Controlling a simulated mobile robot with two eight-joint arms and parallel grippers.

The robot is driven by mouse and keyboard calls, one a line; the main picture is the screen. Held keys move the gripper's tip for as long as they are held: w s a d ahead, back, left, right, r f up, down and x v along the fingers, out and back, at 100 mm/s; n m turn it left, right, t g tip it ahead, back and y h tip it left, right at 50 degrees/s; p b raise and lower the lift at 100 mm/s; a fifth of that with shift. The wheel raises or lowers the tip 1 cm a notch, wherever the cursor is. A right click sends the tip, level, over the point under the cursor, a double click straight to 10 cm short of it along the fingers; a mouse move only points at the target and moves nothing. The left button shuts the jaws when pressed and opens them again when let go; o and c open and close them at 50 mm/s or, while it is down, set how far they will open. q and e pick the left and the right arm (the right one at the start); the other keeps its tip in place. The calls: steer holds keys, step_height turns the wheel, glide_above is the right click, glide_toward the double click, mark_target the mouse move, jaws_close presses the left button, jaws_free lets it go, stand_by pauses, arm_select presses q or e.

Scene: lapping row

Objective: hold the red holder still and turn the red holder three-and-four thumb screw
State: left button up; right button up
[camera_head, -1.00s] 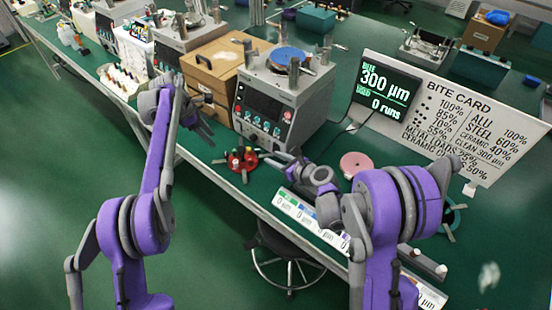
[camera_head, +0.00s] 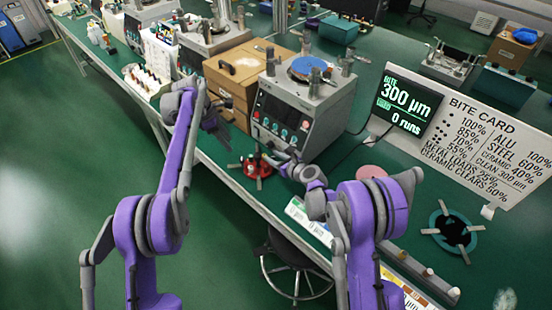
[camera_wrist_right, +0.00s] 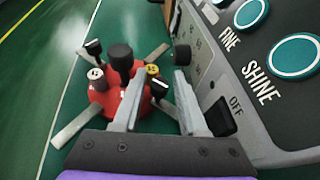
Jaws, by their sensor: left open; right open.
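The red holder (camera_head: 254,169) sits on the green bench near its front edge, in front of the grey machine. In the right wrist view the red holder (camera_wrist_right: 107,99) has grey spokes, a tall black knob (camera_wrist_right: 121,62), a white-topped screw (camera_wrist_right: 96,76), a yellow-topped screw (camera_wrist_right: 152,71) and small black-topped screws. My right gripper (camera_head: 276,157) is open at the holder's right side. In its wrist view the open fingers (camera_wrist_right: 160,76) lie on either side of the yellow-topped screw and a black-topped one; contact is unclear. My left gripper (camera_head: 219,130) is open, up-left of the holder and apart from it.
The grey machine (camera_head: 303,110) with a blue disc on top stands close behind the holder. A brown wooden box (camera_head: 250,70) is left of it. A pink disc (camera_head: 371,172), a teal ring (camera_head: 438,232) and the bite card (camera_head: 480,150) are at the right.

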mark_target(242, 159)
jaws_close()
stand_by(1.3)
arm_select(q)
steer(key=shift+o, duration=0.4)
steer(key=shift+w+d+r+m+y, duration=0.15)
steer(key=shift+d+m+y, duration=0.15)
steer(key=shift+d+m, duration=0.15)
steer(key=d+r+m+y, duration=0.3)
steer(key=m, duration=0.4)
step_height(242, 159, down, 12)
steer(key=shift+d+f, duration=0.1)
